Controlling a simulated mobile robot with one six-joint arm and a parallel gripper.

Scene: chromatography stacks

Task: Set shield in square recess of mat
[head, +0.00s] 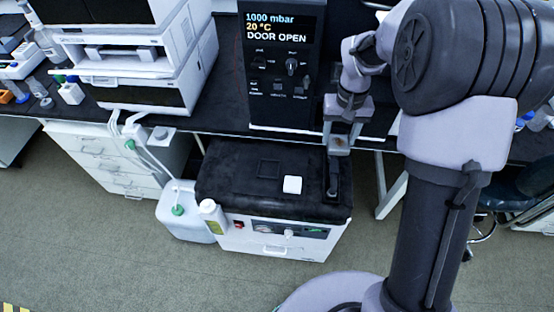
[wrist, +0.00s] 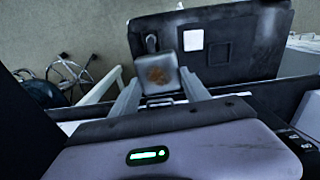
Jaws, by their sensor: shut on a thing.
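My gripper (head: 340,134) points down over the right side of the black mat (head: 235,190) in the head view. It is shut on a grey, box-like piece with a brown patch, apparently the shield (wrist: 158,74), which sits between both fingers in the wrist view. The shield also shows small under my gripper in the head view (head: 339,146). It is held above the mat, apart from the recess. The square recess (head: 269,168) is a dark outline left of the middle of the mat and looks empty. It also shows in the wrist view (wrist: 218,54).
A white square block (head: 292,185) lies on the mat, right of the recess. A small dark upright piece (head: 333,180) stands near the mat's right edge. A black instrument (head: 283,65) reading DOOR OPEN stands behind. A white bottle (head: 212,215) is at the front left.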

